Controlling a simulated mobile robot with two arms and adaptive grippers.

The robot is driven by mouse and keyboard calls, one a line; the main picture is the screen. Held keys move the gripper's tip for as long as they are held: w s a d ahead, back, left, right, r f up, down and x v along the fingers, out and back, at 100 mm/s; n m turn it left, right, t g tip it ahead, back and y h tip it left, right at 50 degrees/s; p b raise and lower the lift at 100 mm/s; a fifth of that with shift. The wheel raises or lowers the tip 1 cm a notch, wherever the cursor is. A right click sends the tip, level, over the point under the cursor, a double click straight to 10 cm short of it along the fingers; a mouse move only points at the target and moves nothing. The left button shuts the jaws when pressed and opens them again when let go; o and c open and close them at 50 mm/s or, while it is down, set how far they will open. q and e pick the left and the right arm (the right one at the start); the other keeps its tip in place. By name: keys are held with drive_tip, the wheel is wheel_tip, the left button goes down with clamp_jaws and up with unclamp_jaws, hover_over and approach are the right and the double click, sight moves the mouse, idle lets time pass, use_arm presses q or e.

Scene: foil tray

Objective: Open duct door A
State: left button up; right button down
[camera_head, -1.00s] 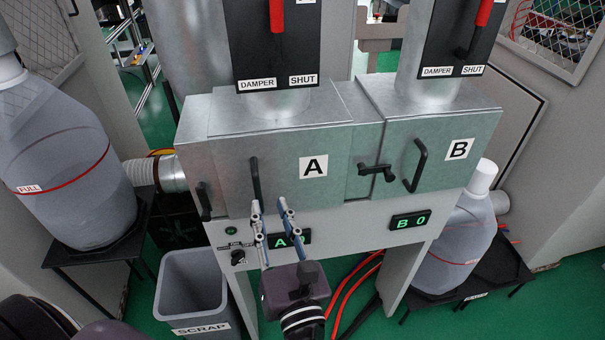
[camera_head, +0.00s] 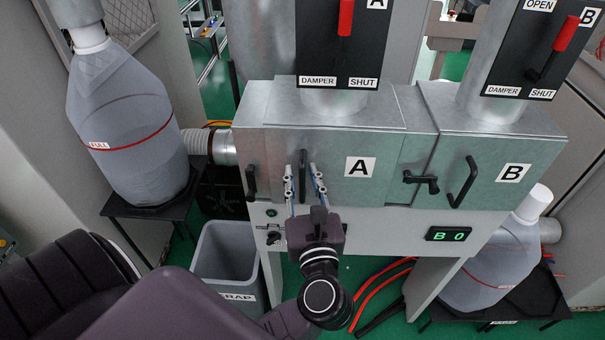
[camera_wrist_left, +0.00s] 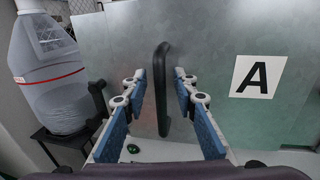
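Duct door A (camera_head: 336,171) is a grey metal panel with a white "A" label, and it looks shut. Its black vertical bar handle (camera_head: 303,172) is near the panel's left part. In the left wrist view the handle (camera_wrist_left: 161,88) stands between the two blue-padded fingers of my left gripper (camera_wrist_left: 162,92), with a gap on each side. In the head view my left gripper (camera_head: 305,182) is in front of door A, its fingers on either side of the handle. A black latch (camera_head: 250,183) is at the door's left side. My right gripper is not in view.
Duct door B (camera_head: 495,172) with its own handle is to the right. Above are damper panels with red levers (camera_head: 345,17). A grey scrap bin (camera_head: 226,256) stands below left. A full bag (camera_head: 122,125) sits on a black stand at the left.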

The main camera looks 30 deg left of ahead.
use_arm(q)
clamp_jaws()
drive_tip(key=shift+d+f, duration=0.1)
drive_tip(key=shift+d, duration=0.05)
idle(0.4)
